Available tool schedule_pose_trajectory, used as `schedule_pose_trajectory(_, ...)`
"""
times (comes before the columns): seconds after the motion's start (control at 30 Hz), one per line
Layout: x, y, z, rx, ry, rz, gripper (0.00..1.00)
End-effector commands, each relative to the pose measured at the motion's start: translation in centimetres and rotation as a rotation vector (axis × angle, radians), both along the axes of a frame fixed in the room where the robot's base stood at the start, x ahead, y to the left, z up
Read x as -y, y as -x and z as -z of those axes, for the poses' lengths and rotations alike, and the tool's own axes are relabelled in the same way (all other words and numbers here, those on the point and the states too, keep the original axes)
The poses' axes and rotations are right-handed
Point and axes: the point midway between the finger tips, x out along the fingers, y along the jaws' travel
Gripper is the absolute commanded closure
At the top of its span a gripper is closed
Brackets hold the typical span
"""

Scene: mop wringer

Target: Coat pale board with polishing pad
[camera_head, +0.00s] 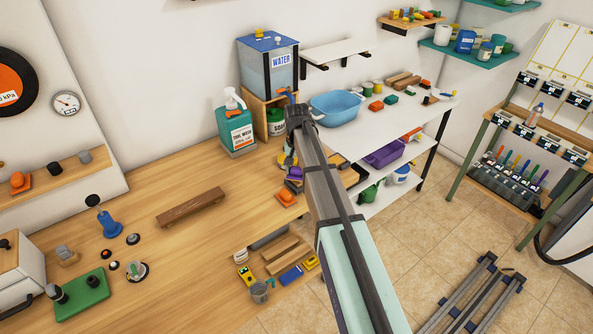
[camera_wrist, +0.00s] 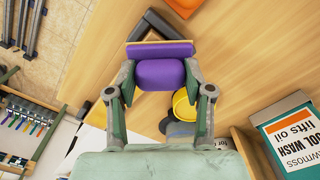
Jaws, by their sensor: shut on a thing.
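My gripper (camera_wrist: 160,78) is shut on a purple block-shaped pad (camera_wrist: 163,72) with a thin tan strip along its far edge, in the wrist view. In the head view the gripper (camera_head: 291,160) is at the right part of the wooden bench, and the purple pad (camera_head: 295,173) shows just below it. I cannot tell whether the pad touches the bench. A brown board (camera_head: 190,207) lies on the bench to the left, apart from the pad. Paler wooden boards (camera_head: 285,250) lie low beyond the bench's front edge. Which one is the task's pale board is unclear.
An orange object (camera_head: 287,197) lies near the pad, and a yellow round item (camera_wrist: 184,105) is close to the fingers. A teal wash bottle (camera_head: 236,130) and water tank (camera_head: 268,65) stand behind. Bare bench lies between the pad and brown board.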

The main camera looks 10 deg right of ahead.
Motion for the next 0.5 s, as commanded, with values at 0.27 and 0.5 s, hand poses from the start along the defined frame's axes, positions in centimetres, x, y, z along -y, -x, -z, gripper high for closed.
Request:
schedule_pose_trajectory(0.27, 0.0, 0.0, -2.9, 0.001, 0.0, 0.0, 0.88)
schedule_pose_trajectory(0.5, 0.0, 0.0, -4.8, 0.0, 0.0, 0.0, 0.88)
